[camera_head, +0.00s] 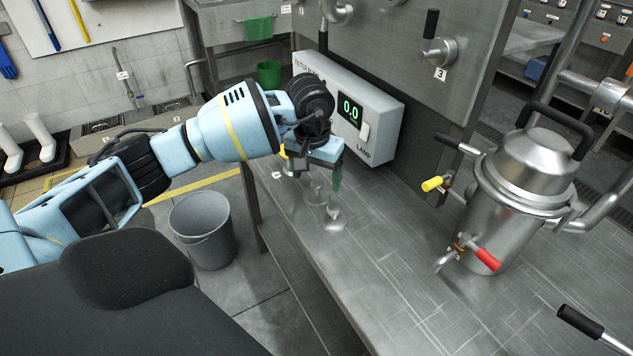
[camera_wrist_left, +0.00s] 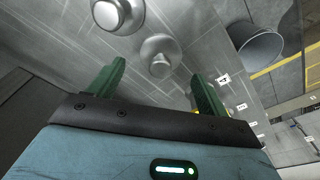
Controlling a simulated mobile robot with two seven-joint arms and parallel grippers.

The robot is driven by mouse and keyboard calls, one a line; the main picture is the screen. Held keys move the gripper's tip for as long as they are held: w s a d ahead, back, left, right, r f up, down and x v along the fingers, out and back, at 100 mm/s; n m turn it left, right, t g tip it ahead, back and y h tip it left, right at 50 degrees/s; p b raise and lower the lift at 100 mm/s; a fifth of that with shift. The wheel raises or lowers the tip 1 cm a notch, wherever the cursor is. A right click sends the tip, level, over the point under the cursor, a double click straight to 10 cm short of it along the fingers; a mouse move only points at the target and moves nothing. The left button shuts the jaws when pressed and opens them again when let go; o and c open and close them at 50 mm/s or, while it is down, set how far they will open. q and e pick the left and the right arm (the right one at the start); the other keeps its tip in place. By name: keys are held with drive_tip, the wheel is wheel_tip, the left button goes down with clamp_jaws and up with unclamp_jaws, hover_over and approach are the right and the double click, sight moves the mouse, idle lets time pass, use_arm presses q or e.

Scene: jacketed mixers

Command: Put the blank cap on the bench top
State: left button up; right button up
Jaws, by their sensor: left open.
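Two small shiny metal pieces with round flanged bases sit on the grey bench top (camera_head: 440,270). One piece (camera_head: 335,215) is nearer the front edge, and the other (camera_head: 315,192) is just behind it. Both show in the left wrist view, one (camera_wrist_left: 158,55) between and beyond the fingertips, the other (camera_wrist_left: 118,15) at the top edge. I cannot tell which one is the blank cap. My left gripper (camera_head: 330,176) is open above the bench, close to the pieces; its green fingers (camera_wrist_left: 160,75) hold nothing. My right gripper is not in view.
A filter lamp box (camera_head: 378,125) reading 0.0 stands behind the gripper. A steel jacketed vessel (camera_head: 515,210) with red and yellow valve handles stands on the right. A grey bin (camera_head: 205,230) is on the floor at left. The bench between pieces and vessel is clear.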

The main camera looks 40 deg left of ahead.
sight(314, 189)
use_arm(q)
wheel_tip(314, 189, up, 9)
drive_tip(key=s, duration=0.1)
drive_tip(key=shift+s+f, duration=0.1)
drive_tip(key=shift+f, duration=0.05)
idle(0.3)
